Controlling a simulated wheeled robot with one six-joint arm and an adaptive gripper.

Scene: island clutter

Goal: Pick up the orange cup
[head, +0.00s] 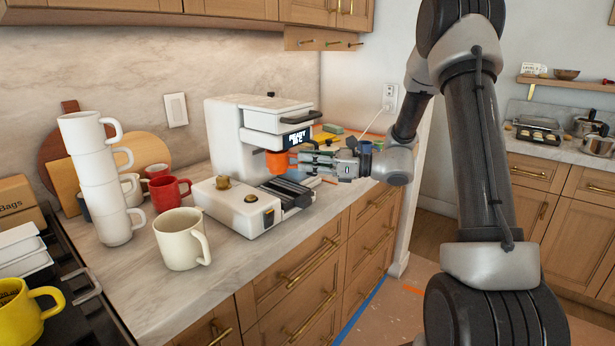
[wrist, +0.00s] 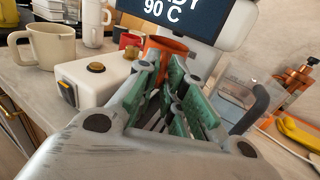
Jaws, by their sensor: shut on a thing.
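The orange cup (head: 277,162) is under the head of the white coffee machine, above its dark drip tray, in the head view. In the wrist view the orange cup (wrist: 166,46) is at the far end of my fingers, with its rim showing. My gripper (head: 299,160) reaches in from the right and is shut on the cup's right side. In the wrist view its green-padded fingers (wrist: 174,88) meet the cup. The lower part of the cup is hidden behind the fingers there. I cannot tell whether the cup touches the tray.
The white coffee machine (head: 228,140) surrounds the cup above and behind. A yellow mug (head: 20,318) is at lower left. The front counter strip is clear.

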